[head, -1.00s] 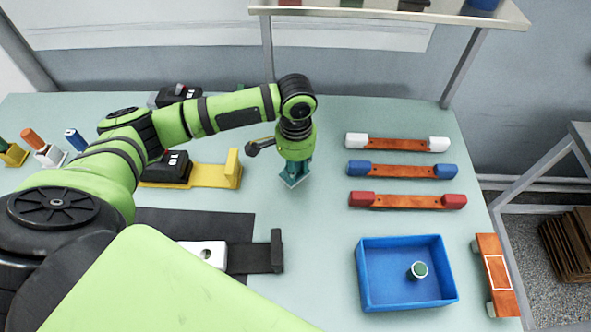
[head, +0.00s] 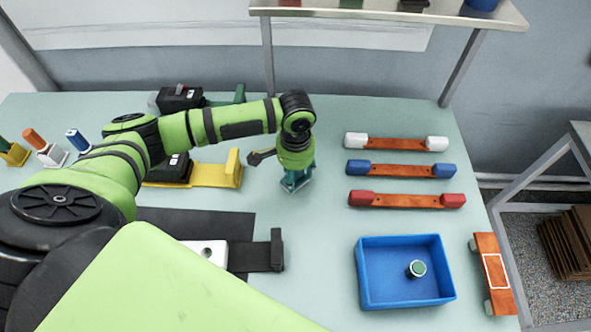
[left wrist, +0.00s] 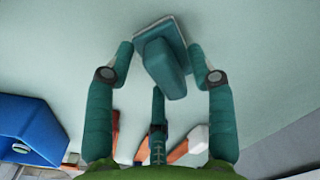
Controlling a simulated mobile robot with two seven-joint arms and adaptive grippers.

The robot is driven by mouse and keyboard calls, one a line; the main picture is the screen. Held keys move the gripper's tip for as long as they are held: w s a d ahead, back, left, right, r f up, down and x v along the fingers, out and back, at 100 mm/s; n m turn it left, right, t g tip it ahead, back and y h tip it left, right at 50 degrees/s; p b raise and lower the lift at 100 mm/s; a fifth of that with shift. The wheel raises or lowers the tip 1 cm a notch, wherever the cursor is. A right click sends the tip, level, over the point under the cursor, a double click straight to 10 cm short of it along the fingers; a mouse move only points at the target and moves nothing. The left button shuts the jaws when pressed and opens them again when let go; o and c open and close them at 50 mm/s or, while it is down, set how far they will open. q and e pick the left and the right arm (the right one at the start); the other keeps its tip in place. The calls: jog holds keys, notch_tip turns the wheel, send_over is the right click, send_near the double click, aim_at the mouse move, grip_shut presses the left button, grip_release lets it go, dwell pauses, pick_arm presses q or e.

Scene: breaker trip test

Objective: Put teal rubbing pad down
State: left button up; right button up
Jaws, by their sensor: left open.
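The teal rubbing pad (left wrist: 165,62) is a block with a teal grip and a thin grey edge. In the left wrist view it lies between the spread teal fingers of my left gripper (left wrist: 160,72). The fingers are open around its grip, with narrow gaps at the sides. In the head view my left gripper (head: 297,170) points down at the middle of the table (head: 320,240), and the pad (head: 294,186) shows low under it, at the tabletop. The fingers partly hide it there. My right gripper is not in view.
Right of the gripper lie bars with white (head: 397,143), blue (head: 402,170) and red (head: 407,200) ends. A blue tray (head: 363,275) holds a small green-topped cylinder (head: 417,269). A yellow stand (head: 215,175) is close on the left. The tabletop around the pad is clear.

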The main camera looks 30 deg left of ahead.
aim_at(296, 174)
pick_arm(q)
notch_tip(296, 174, up, 12)
jog(key=b, duration=0.2)
jog(key=shift+r, duration=0.15)
dwell(0.5)
